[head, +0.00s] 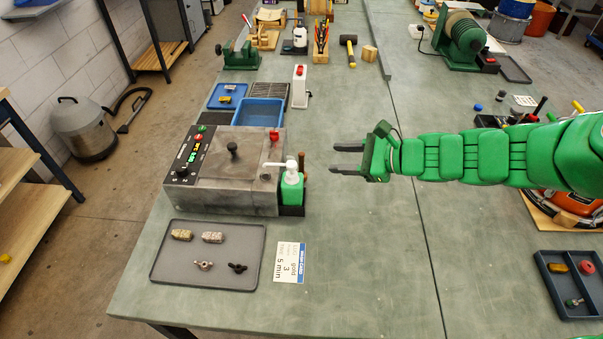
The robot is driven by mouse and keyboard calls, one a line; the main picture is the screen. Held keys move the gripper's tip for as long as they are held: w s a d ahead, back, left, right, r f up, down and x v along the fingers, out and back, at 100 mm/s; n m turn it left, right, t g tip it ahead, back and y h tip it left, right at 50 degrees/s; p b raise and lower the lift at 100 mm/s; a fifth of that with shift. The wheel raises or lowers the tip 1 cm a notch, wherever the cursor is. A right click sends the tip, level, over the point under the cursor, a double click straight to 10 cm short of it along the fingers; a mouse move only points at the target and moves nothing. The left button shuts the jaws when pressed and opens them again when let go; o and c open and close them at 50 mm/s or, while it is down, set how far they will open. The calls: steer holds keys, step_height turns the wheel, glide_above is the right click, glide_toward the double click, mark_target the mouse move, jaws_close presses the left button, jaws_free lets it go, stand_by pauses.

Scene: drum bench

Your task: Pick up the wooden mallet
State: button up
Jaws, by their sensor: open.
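A mallet-shaped tool (350,48) lies at the back of the green bench, with a dark head and a yellow handle. Whether it is wooden is hard to tell at this size. A small light-wood block (370,53) is just right of it; I cannot tell whether it is part of another tool. My green gripper (345,161) reaches in from the right over the middle of the bench. Its dark fingers point left, apart and empty. It is well in front of the mallet-shaped tool and not touching it.
A grey machine (225,170) with a green pump bottle (291,185) stands left of my gripper. A white box with a red top (300,87) stands behind it. A tool holder (321,42) is left of the mallet-shaped tool. The bench between my gripper and that tool looks clear.

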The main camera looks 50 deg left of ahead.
mark_target(301, 165)
steer(key=a+f+m, duration=0.2)
steer(key=f, duration=0.1)
steer(key=w+a+f+m, duration=0.1)
steer(key=a+f+m, duration=0.1)
steer(key=a+f, duration=0.1)
steer(key=w+a+f+m+t, duration=0.1)
steer(key=a+f+m, duration=0.1)
steer(key=f, duration=0.3)
steer(key=shift+w+a+f+y, duration=0.1)
steer(key=shift+w+a+y, duration=0.2)
steer(key=shift+a, duration=0.25)
steer(key=shift+x, duration=3.85)
jaws_close()
